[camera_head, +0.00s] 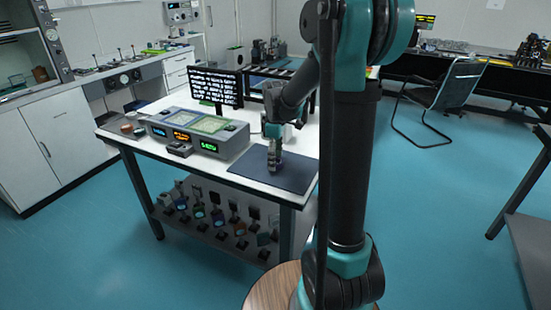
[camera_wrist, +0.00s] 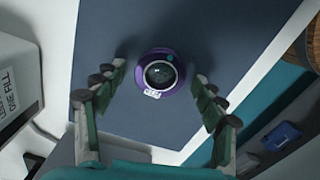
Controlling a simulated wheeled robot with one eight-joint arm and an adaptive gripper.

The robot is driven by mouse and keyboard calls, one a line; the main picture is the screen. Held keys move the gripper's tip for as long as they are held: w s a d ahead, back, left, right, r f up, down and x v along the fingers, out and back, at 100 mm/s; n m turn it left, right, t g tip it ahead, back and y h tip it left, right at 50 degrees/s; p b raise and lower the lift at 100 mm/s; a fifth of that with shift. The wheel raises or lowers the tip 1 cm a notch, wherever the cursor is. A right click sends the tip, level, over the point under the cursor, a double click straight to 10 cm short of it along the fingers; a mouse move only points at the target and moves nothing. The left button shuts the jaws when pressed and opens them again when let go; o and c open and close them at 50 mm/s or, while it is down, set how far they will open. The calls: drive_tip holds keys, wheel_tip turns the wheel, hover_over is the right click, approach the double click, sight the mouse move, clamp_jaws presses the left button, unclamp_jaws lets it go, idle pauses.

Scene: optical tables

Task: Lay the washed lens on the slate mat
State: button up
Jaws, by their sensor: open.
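The slate mat (camera_head: 292,174) is a dark grey-blue sheet on the white table's right front corner, and it fills much of the wrist view (camera_wrist: 215,35). A round lens (camera_wrist: 160,72) with a purple rim, a dark glassy middle and a small white label appears to lie flat on it. My gripper (camera_head: 274,164) points down over the mat. In the wrist view its two fingers (camera_wrist: 160,80) are spread on either side of the lens, with gaps on both sides. The lens cannot be made out in the head view.
A grey instrument box (camera_head: 190,134) with lit displays stands left of the mat, with a monitor (camera_head: 215,84) behind it. The lower shelf (camera_head: 215,228) holds several mounted optics. A round wooden top (camera_head: 268,288) is near the table's right front. The mat around the lens is clear.

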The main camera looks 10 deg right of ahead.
drive_tip(key=shift+r, duration=0.1)
wheel_tip(320, 180, up, 12)
idle(0.5)
